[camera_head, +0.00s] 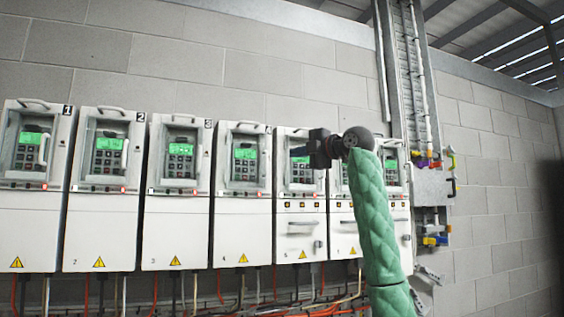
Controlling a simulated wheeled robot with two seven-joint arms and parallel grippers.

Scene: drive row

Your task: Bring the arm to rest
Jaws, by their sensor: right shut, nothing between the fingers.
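My right arm (376,220), in a green quilted sleeve, rises from the bottom right of the head view. It ends in a dark wrist. My right gripper (298,152) points left in front of the upper part of the fifth drive cabinet (299,225). It is shut with nothing in it; the gap between it and the cabinet cannot be judged. The wrist and sleeve hide parts of the fifth and sixth cabinets. My left gripper is not in view.
A row of white drive cabinets (108,230) with green screens lines the block wall. Cables (180,290) hang below. A vertical cable tray (410,90) and a grey panel with coloured handles (432,185) stand right of the arm. The wall further right is bare.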

